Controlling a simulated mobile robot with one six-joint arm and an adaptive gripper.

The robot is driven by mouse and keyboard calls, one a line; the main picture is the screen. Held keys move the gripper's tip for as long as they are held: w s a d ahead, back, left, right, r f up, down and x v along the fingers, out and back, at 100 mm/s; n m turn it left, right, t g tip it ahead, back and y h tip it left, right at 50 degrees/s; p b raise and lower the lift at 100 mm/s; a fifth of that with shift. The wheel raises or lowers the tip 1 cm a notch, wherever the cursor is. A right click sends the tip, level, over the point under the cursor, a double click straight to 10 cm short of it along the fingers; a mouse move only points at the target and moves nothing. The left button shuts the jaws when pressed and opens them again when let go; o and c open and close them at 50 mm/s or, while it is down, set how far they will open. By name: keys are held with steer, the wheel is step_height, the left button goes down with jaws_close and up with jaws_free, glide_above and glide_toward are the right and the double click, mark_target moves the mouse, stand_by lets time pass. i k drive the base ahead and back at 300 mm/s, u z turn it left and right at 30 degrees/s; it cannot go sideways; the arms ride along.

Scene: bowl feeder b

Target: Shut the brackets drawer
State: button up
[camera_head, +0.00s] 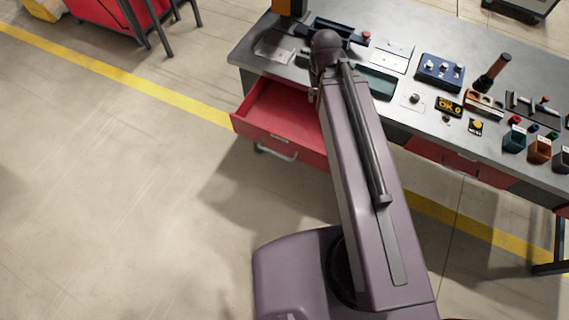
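A red drawer (254,131) is pulled out from the left part of the workbench (248,57). I take it to be the brackets drawer, but its small label is too small to read. Its front has a pale bar handle (276,152). The visible part of its inside is bare; its right side is hidden behind my arm. My arm reaches up across the picture to the bench, with its far joint above the benchtop, right of the drawer. My gripper cannot be made out; it seems hidden behind or below the arm.
A second red drawer front (455,159), further right under the bench, looks shut. The benchtop holds a blue box with knobs (440,71), an "OK 0" display (449,106) and several small bins at right. Floor left of the open drawer is clear, crossed by a yellow line (130,80).

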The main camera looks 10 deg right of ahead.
mark_target(276, 116)
steer(key=k, duration=0.25)
steer(key=u, duration=0.4)
steer(key=i, duration=0.65)
steer(key=u, duration=0.7)
